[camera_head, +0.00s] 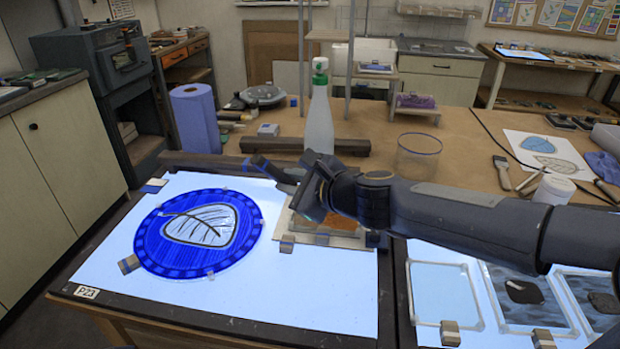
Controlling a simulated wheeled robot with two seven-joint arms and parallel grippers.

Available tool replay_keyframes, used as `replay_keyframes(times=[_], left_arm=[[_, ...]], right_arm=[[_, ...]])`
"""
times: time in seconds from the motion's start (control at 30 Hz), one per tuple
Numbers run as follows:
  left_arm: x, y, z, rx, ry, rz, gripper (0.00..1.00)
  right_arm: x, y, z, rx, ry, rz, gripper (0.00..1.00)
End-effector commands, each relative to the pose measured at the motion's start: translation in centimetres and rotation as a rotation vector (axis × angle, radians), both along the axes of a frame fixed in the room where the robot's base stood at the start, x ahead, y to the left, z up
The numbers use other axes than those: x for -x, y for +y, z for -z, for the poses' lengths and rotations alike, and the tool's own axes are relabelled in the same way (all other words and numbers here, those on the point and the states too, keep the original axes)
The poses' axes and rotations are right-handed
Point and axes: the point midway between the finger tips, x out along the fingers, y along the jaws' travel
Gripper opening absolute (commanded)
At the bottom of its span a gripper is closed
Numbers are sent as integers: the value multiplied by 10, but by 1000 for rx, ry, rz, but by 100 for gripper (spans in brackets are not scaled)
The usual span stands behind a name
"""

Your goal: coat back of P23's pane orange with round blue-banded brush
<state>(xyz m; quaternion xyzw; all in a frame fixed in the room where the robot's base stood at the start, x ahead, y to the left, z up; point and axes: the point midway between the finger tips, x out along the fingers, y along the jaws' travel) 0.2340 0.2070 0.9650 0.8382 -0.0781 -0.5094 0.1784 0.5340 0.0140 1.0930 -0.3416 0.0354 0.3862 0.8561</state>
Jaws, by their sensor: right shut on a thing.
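The round blue pane (155,237) lies flat on the lit table at the left, with a pale leaf shape (205,226) outlined in dark lines at its middle. A P23 tag (86,292) sits at that table's front left corner. My right gripper (268,168) reaches in from the right, above the pane's upper right side and apart from it in the picture. A small board with an orange patch (315,238) lies partly under my right arm. My left gripper is not in view.
A spray bottle (319,115), a blue paper roll (195,118) and a clear blue-rimmed container (418,157) stand behind the lit table. Several framed panes (445,294) lie at the right. A flat brush (502,172) lies near the leaf drawings (545,150).

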Motion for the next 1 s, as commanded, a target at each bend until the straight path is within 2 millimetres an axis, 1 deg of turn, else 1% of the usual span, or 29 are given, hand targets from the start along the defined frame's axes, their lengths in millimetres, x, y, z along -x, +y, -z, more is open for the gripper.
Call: replay_keyframes(times=[0.03,0.2,0.23,0.3,0.43,0.73,0.9,1.0], left_arm=[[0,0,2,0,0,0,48],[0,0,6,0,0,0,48],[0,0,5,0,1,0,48],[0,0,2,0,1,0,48],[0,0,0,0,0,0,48],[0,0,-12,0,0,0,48],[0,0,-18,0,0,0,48],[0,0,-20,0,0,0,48]], right_arm=[[3,6,1,-1,0,-3,0],[11,24,1,0,0,-4,0],[11,22,0,0,0,1,0],[8,10,-1,1,1,6,0],[5,-5,-1,0,0,3,0],[-5,-59,-2,-1,1,7,0],[-10,-85,-2,0,1,6,0],[-12,-95,-2,0,0,3,0]])
